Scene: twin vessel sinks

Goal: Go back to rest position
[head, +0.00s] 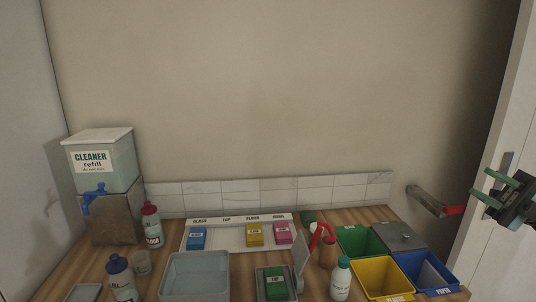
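My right gripper (481,182) is at the right edge of the head view, in front of the white door frame. Its two green fingers stand apart with nothing visible between them. It is up and to the right of the counter, clear of the objects there. A wall lever with a red end (453,210) shows just left of and below the fingers; I cannot tell the distance between them. My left gripper is not in view.
A wooden counter (205,274) holds a cleaner refill tank (105,165), several bottles, a white labelled tray (225,240) with coloured packs, a grey basin (195,275), and green (352,240), yellow (383,277), blue (428,272) and grey-lidded (400,237) bins. The space above the counter is clear.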

